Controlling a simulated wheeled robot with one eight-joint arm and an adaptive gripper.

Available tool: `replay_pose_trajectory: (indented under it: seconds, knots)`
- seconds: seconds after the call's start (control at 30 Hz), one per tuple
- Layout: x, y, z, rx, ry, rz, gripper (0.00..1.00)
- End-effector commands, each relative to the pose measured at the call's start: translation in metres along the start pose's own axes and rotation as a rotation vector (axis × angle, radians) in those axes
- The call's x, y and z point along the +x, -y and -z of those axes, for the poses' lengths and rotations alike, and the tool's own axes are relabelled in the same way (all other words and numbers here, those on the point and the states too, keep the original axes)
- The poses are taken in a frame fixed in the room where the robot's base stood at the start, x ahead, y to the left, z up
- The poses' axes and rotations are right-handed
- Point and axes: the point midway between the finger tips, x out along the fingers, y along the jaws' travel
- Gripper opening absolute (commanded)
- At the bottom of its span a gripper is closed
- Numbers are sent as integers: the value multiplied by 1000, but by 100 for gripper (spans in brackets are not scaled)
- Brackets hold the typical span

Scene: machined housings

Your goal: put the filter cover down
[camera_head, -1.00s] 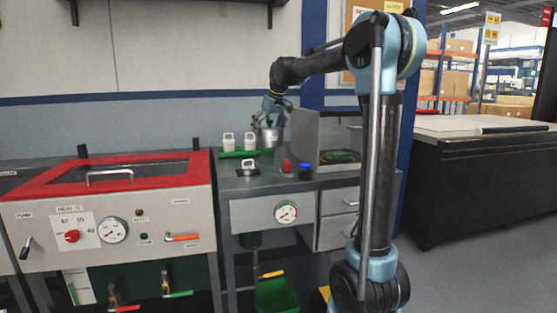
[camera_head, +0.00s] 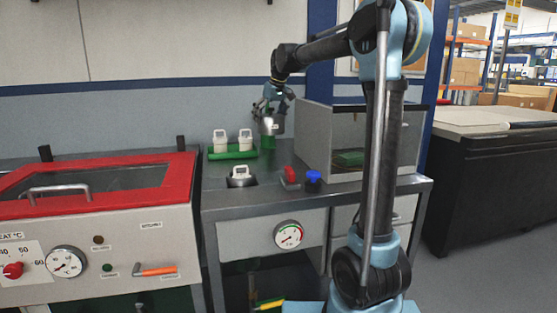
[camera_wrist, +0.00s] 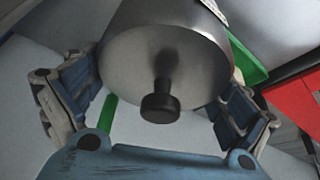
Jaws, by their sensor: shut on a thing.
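The filter cover is a grey metal cylinder with a black knob. In the head view the cover (camera_head: 271,126) hangs under my gripper (camera_head: 272,106), above the back of the workbench (camera_head: 240,197), seemingly clear of the surface. A small green piece (camera_head: 268,142) shows just below it; I cannot tell whether they touch. In the wrist view the cover (camera_wrist: 165,55) fills the upper middle, knob towards the camera. My gripper (camera_wrist: 155,105) has a finger on either side of it and is shut on it. The cover's underside is hidden.
Two white-handled parts (camera_head: 232,138) stand on a green tray (camera_head: 222,155) left of the cover. Another white-handled part (camera_head: 240,176), a red knob (camera_head: 290,175) and a blue knob (camera_head: 313,177) are in front. A clear-sided box (camera_head: 345,125) stands close on the right.

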Motion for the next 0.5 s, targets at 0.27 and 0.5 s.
replay_pose_trajectory:
  seconds: [0.27, 0.5]
  knots:
    - [38, -5, -18, 5, 0, -2, 64]
    - [54, -8, -25, 8, 0, -3, 64]
